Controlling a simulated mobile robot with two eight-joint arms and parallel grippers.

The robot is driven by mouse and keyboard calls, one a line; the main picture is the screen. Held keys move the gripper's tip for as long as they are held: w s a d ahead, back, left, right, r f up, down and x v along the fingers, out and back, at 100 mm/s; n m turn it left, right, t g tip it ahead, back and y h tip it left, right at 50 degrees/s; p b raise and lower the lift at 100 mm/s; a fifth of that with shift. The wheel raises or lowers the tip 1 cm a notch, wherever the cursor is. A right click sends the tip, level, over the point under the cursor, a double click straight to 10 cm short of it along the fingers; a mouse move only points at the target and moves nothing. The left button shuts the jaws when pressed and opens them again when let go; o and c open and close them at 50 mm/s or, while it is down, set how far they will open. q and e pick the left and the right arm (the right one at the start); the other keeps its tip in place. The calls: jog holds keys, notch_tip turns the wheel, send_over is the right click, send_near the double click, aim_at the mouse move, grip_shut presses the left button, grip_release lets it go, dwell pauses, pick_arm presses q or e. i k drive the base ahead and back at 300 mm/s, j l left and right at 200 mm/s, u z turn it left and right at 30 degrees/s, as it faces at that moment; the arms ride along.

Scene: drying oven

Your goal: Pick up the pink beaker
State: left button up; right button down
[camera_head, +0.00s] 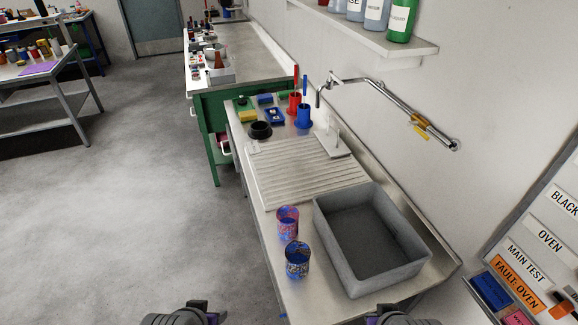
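The pink beaker (287,222), mottled pink and blue, stands upright on the metal counter, left of the grey sink basin. A second beaker (297,259), mottled dark blue, stands just in front of it, close by. My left gripper (203,308) is at the bottom edge, left of the counter and well short of both beakers. My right gripper (388,311) is at the bottom edge, in front of the basin and mostly cut off. Neither gripper touches a beaker. The fingers of both are too little shown to tell open from shut.
The deep grey basin (417,260) fills the counter's right side. A ribbed draining board (305,172) lies behind the beakers. A tap (385,104) reaches out from the wall. Red (295,104) and blue (303,117) holders stand farther back. The floor at left is clear.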

aim_at(287, 216)
jog(key=j+z, duration=0.85)
